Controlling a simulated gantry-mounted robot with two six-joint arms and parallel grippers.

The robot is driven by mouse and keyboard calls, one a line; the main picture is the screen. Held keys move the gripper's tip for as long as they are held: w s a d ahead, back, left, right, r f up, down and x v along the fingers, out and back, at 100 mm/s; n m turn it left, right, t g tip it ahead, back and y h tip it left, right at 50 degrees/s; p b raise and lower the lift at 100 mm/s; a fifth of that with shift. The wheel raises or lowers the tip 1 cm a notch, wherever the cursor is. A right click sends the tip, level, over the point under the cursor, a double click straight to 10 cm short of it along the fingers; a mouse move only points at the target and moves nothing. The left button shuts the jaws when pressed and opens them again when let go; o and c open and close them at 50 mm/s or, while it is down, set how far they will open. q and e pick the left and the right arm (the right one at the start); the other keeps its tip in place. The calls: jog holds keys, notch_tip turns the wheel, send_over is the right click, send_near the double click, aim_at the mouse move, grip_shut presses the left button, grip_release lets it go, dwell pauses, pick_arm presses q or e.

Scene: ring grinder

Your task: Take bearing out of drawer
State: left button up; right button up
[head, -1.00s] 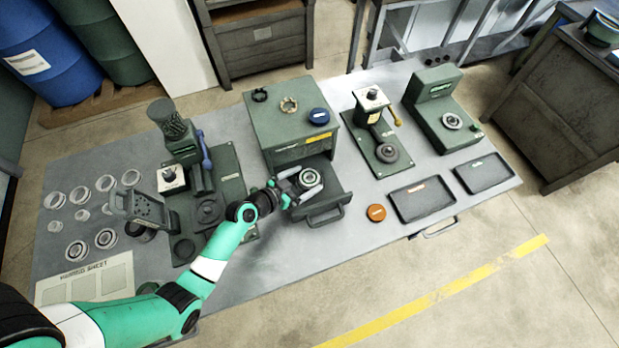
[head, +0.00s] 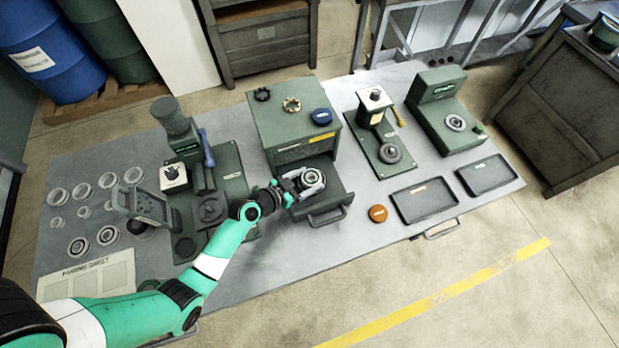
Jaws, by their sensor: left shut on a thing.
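The bearing (head: 311,179), a round metal ring, shows at the open drawer (head: 330,207) of the green cabinet (head: 290,118). My left gripper (head: 304,183) reaches in from the left and is shut on the bearing, over the drawer. I cannot tell whether the bearing is clear of the drawer floor. My right gripper is not in view.
Two rings and a blue round piece (head: 322,116) sit on the cabinet top. Two presses stand on either side. Two dark trays (head: 424,200) and an orange disc (head: 378,213) lie to the right. Several rings lie at the far left.

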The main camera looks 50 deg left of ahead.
aim_at(308, 174)
pick_arm(q)
jog(key=shift+r, duration=0.55)
jog(key=r, duration=0.1)
jog(key=r+p, duration=0.2)
jog(key=shift+d+r, duration=0.15)
jog(key=shift+d, duration=0.1)
jog(key=d+r+p, duration=0.3)
jog(key=d+r, duration=0.5)
jog(key=d, duration=0.5)
jog(key=shift+s+d+r+p, duration=0.25)
jog(key=shift+s+r+p, duration=0.05)
jog(key=shift+r+p, duration=0.05)
